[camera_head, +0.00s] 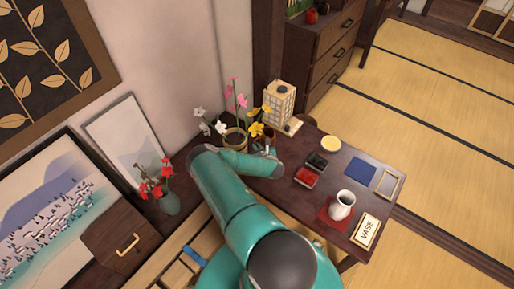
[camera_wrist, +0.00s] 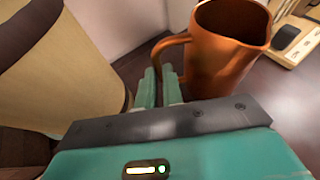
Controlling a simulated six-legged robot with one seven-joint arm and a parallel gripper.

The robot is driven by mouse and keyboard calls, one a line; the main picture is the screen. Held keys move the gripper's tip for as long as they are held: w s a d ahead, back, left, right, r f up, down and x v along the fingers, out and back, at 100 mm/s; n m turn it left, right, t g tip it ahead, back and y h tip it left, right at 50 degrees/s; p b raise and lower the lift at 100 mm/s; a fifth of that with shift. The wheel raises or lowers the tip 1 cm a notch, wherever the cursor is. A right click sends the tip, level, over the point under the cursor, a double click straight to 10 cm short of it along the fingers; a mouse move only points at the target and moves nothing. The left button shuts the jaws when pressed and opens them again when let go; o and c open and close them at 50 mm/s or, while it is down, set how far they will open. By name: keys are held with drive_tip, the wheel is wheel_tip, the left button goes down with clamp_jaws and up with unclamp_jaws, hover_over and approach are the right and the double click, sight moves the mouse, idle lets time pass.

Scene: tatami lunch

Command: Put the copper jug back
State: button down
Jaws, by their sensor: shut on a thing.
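The copper jug (camera_wrist: 228,50) is upright in the wrist view, with its open mouth toward me and its handle on the left. My gripper (camera_wrist: 163,84) is shut on the jug's handle, its teal fingers close together at the lower part. I cannot tell whether the jug's base touches the dark table. In the head view only a small brown part of the jug (camera_head: 269,133) shows beyond my gripper (camera_head: 264,147), close to the flower pot and the lantern.
A beige pot (camera_wrist: 65,70) stands close left of my fingers. A paper lantern (camera_head: 280,102) is behind the jug. On the table are a yellow bowl (camera_head: 331,143), red and black dishes (camera_head: 307,177), a white pitcher (camera_head: 342,205) and a VASE sign (camera_head: 366,232). Red flowers (camera_head: 157,182) stand left.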

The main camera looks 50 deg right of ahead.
drive_tip(key=shift+f, duration=0.15)
drive_tip(key=c, duration=1.5)
unclamp_jaws()
drive_tip(key=shift+c, duration=0.2)
drive_tip(key=shift+r, duration=0.25)
drive_tip(key=v, duration=1.2)
drive_tip(key=shift+f, duration=0.1)
